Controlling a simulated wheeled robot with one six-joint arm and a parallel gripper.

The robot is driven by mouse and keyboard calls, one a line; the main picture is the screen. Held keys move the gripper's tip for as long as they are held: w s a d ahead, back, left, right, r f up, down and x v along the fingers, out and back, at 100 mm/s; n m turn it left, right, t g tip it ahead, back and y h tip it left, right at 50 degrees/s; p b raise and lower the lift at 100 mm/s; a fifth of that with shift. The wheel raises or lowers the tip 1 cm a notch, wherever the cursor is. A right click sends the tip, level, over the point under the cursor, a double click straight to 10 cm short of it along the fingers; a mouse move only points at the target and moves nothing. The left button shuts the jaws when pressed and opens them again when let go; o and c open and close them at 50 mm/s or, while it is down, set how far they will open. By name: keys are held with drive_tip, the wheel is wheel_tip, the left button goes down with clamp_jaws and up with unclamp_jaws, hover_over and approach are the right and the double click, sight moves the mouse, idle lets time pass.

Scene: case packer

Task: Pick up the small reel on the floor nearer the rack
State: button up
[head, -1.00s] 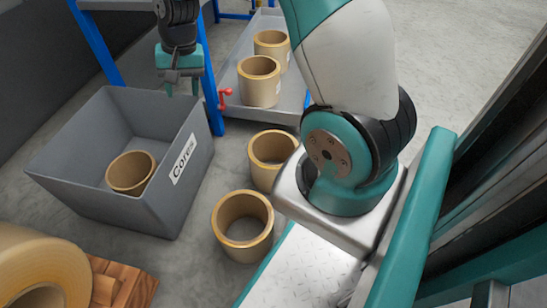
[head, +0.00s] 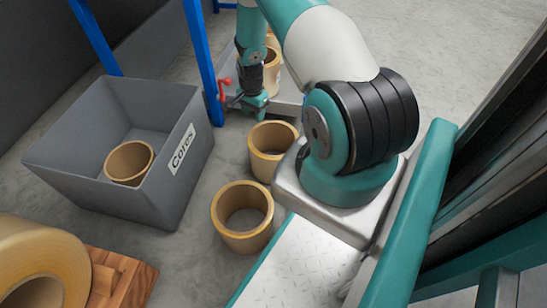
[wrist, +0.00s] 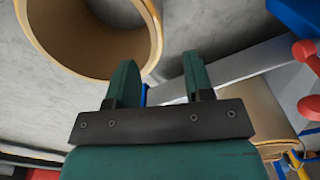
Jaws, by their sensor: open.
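The small tan reel (head: 262,168) nearer the rack stands upright on the floor, its right edge close to my arm's base in the head view. My gripper (head: 254,108) is open and empty, pointing down above and just behind this reel, near the rack's front edge. In the wrist view a tan reel (wrist: 60,56) fills the upper left, probably the same one; part lies behind the left finger. The open fingers (wrist: 158,75) have nothing between them. A second small reel (head: 242,241) stands on the floor nearer me.
The rack has blue posts (head: 201,62), a grey shelf (head: 289,106) bearing reels, and a red handle (head: 226,84). A grey "Cores" bin (head: 185,190) holding one reel stands left. A large roll (head: 45,248) and wooden pallet (head: 135,280) are lower left.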

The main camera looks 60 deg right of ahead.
sight(254, 128)
wheel_tip(254, 128, down, 3)
drive_tip(key=shift+f+b, duration=0.1)
drive_tip(key=shift+b, duration=0.4)
drive_tip(key=f+b, duration=0.2)
drive_tip(key=f, duration=0.1)
drive_tip(key=a+f+b, duration=0.1)
drive_tip(key=f+b, duration=0.1)
drive_tip(key=shift+s+f, duration=0.1)
drive_tip(key=shift+s, duration=0.05)
clamp_jaws()
drive_tip(key=shift+d+r, duration=0.1)
drive_tip(key=shift+r, duration=0.1)
idle(0.7)
